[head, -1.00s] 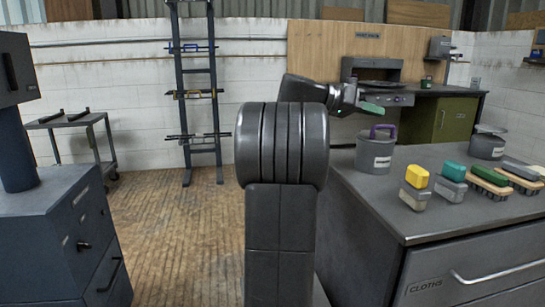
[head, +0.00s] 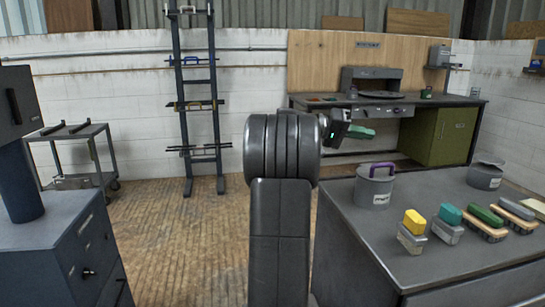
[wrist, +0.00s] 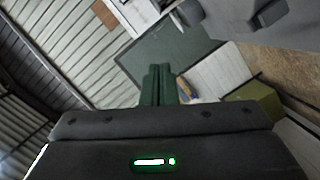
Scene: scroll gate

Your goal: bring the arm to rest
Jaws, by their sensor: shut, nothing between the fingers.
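My gripper (head: 361,132) shows in the head view to the right of my arm's upper part, above the far edge of the grey counter. Its green fingers point right and are shut with nothing between them. The fingers also show in the wrist view (wrist: 157,86), lying side by side. My arm stands upright in the middle of the head view, and part of the forearm is hidden behind the large joint.
The grey counter (head: 420,272) at the right bears a bucket with a purple handle (head: 373,186) and several brushes and blocks. A blue cabinet (head: 60,245) stands at the left. A dark rack (head: 199,105) leans on the back wall. Wooden floor (head: 175,240) between is clear.

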